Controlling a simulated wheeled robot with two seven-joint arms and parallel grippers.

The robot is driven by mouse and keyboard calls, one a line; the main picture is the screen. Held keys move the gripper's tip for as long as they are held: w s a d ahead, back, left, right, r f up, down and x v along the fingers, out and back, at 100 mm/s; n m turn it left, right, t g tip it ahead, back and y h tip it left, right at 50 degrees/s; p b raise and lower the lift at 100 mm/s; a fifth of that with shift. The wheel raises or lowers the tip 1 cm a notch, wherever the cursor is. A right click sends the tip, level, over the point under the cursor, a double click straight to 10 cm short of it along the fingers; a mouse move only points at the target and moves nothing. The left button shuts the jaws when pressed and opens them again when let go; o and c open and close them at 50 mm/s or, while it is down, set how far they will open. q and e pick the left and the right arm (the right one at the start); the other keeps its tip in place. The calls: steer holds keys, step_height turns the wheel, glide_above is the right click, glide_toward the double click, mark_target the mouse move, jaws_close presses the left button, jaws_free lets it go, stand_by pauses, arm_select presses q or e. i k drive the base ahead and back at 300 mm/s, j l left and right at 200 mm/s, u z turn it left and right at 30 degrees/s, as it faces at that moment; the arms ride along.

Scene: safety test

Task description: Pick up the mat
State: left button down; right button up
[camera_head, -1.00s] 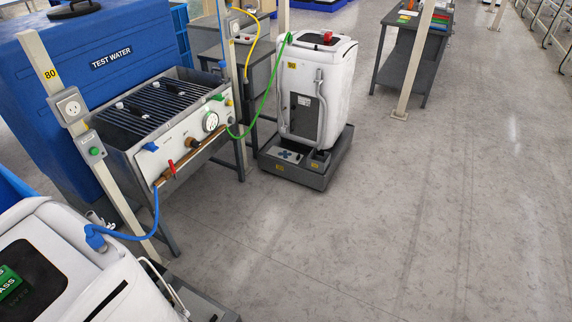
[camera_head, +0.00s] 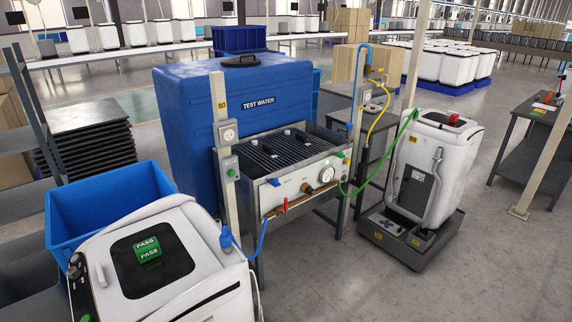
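I cannot pick out a mat with certainty in the head view. A stack of thin, dark, flat sheets or trays (camera_head: 88,140) stands at the left, behind the blue bin; I cannot tell whether these are mats. Neither of my grippers is in view.
A blue bin (camera_head: 75,215) and a white machine with a green PASS block (camera_head: 148,249) fill the lower left. A blue test water tank (camera_head: 190,125) and a test bench (camera_head: 290,150) stand mid-view. Another white machine (camera_head: 432,165) stands right. Floor at lower right is clear.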

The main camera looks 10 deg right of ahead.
mark_target(391, 227)
steer(key=i+l, duration=0.55)
steer(key=l, duration=0.2)
steer(key=i+l+u, duration=0.1)
steer(key=i+l, duration=0.45)
steer(key=l, duration=0.25)
steer(key=i+l+u, duration=0.1)
steer(key=i+l, duration=0.2)
steer(key=l, duration=0.1)
